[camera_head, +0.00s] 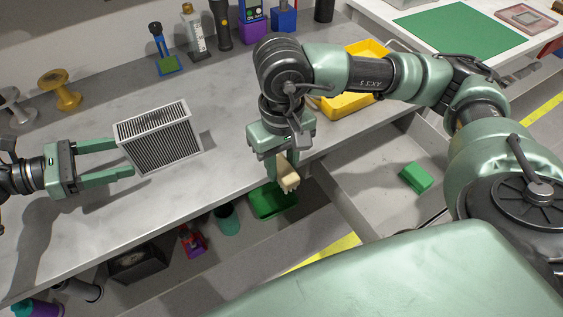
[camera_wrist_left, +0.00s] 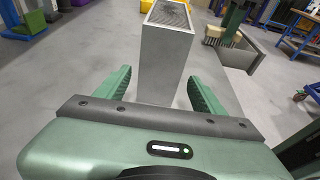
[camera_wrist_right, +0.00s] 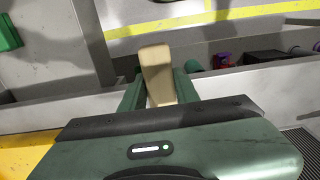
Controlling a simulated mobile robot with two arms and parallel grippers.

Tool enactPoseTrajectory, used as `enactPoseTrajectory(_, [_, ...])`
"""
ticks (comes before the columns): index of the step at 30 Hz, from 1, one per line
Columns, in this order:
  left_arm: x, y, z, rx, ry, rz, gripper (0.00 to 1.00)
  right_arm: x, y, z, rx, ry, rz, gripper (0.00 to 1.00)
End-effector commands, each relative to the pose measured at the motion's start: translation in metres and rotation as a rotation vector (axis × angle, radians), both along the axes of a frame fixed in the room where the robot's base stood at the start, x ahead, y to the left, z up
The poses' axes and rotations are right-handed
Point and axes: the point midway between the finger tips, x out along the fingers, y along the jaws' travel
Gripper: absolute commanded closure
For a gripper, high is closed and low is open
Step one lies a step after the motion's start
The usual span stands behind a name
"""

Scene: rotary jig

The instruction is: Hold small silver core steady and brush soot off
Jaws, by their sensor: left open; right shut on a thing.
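The small silver core (camera_head: 160,140), a light metal box with dark fins, stands on the grey bench. Its top (camera_wrist_left: 170,14) looks dark and speckled in the left wrist view. My left gripper (camera_head: 124,158) is open, with its fingertips at the core's left end. In the left wrist view the core stands between the two fingers (camera_wrist_left: 160,80), with a visible gap on each side. My right gripper (camera_head: 284,168) is shut on a brush with a tan block (camera_wrist_right: 157,72), held near the bench's front edge, right of the core.
A yellow tray (camera_head: 338,104) lies behind my right arm. An open drawer (camera_head: 370,180) holds a green block (camera_head: 416,178). Spools (camera_head: 60,91), bottles and tools line the back of the bench. Bare bench lies between core and brush.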

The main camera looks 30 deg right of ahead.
Motion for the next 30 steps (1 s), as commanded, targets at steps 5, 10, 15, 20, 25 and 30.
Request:
enactPoseTrajectory(5, [-0.001,-0.024,-0.003,-0.002,0.001,-0.003,0.31,0.0,0.0,0.012,0.0,0.0,0.0,1.0])
enactPoseTrajectory(10, [-0.001,-0.048,-0.011,-0.003,0.003,-0.002,0.31,0.0,0.0,0.019,0.0,0.0,0.0,1.0])
enactPoseTrajectory(15, [-0.001,-0.069,-0.024,0.0,-0.001,-0.003,0.31,0.0,0.0,0.002,0.0,0.0,0.0,1.0])
enactPoseTrajectory(20, [-0.001,-0.082,-0.027,-0.001,0.0,-0.002,0.31,0.0,0.0,-0.005,0.0,0.0,0.0,1.0])
enactPoseTrajectory(25, [-0.001,-0.088,-0.027,-0.001,0.0,-0.001,0.31,0.0,0.0,-0.007,0.0,0.0,0.0,1.0])
enactPoseTrajectory(30, [0.0,-0.088,-0.026,-0.001,0.0,-0.001,0.31,0.0,0.0,-0.006,0.0,0.0,0.0,1.0])
